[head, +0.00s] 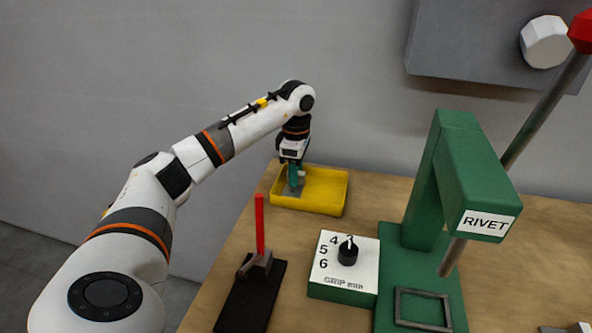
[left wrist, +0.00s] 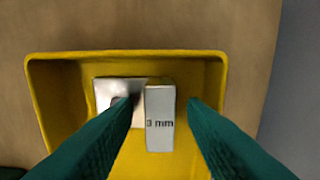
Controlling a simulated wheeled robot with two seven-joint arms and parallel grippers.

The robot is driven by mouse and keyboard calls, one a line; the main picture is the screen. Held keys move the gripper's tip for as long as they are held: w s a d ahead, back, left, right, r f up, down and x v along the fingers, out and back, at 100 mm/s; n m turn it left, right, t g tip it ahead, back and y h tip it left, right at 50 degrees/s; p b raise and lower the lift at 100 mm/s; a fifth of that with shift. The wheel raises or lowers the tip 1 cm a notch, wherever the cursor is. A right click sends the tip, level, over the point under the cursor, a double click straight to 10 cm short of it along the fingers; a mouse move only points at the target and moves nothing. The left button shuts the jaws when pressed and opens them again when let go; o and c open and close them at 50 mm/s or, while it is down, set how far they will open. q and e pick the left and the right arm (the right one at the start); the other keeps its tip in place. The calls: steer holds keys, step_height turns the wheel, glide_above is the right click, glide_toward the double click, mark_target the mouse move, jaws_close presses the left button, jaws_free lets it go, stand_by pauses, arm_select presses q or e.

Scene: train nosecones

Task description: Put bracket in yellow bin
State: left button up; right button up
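The yellow bin (head: 333,207) stands at the back left of the table; its rim also shows in the left wrist view (left wrist: 130,56). The grey metal bracket, marked "3 mm" (left wrist: 160,125), lies in the bin, with a flat plate beside its raised block. My left gripper (head: 295,185) points down over the bin. In the left wrist view its green fingers (left wrist: 160,103) are spread on either side of the block, with a gap on both sides. The left finger hides part of the plate. My right gripper is not in view.
A green rivet press (head: 430,185) with a red-knobbed lever stands at the right. A black base with an upright red handle (head: 260,225) stands in front of the bin. A grey wall panel (head: 470,50) hangs behind.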

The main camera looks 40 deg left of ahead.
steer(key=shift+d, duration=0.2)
arm_select(q)
steer(key=shift+r, duration=0.5)
step_height(320, 180, up, 11)
steer(key=p, duration=0.1)
steer(key=shift+r+p, duration=0.2)
steer(key=shift+p, duration=0.1)
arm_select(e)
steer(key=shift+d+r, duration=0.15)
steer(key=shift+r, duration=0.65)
